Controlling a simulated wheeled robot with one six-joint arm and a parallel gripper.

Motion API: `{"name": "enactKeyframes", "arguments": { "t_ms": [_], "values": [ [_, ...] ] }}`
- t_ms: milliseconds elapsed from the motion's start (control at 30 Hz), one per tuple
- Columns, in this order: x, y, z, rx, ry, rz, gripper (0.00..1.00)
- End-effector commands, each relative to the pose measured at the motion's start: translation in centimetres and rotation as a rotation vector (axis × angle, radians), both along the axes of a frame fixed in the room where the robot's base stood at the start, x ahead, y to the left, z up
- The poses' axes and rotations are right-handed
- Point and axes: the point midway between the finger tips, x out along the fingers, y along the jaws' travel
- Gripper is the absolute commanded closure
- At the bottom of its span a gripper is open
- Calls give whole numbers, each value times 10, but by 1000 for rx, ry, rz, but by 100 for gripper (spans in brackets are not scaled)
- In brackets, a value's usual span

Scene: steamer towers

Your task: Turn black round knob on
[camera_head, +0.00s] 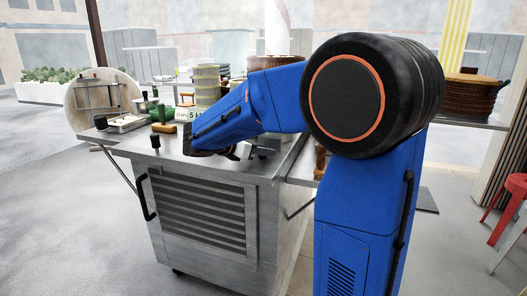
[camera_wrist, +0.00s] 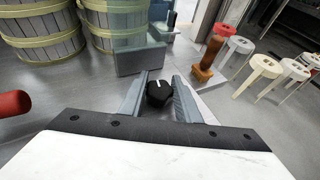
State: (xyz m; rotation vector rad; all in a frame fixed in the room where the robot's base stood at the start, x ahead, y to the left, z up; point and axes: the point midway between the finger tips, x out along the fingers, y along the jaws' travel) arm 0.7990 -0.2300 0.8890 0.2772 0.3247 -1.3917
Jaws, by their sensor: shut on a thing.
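The black round knob (camera_wrist: 158,94) shows in the wrist view, with a pale mark on its top. My gripper (camera_wrist: 160,82) is shut on it, with one grey finger on each side of the knob. The fingers hide the knob's sides and base. In the head view my blue arm reaches over the metal cart (camera_head: 225,177), and I cannot make out the knob or the fingertips there.
Bamboo steamers (camera_wrist: 42,32) stand on the metal top at the left of the wrist view. A grey block (camera_wrist: 140,58) stands just beyond the knob. A brown post (camera_wrist: 208,60) and white stools (camera_wrist: 262,70) are to the right. A red rounded object (camera_wrist: 12,103) is at the left edge.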

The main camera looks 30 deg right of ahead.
Motion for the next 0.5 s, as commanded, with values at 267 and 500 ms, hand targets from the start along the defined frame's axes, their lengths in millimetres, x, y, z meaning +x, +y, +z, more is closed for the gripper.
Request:
{"name": "enactKeyframes", "arguments": {
  "t_ms": [267, 500],
  "values": [
    [1, 0, -1, 0, 3, -189, 93],
    [0, 0, -1, 0, 2, -413, 93]
  ]
}}
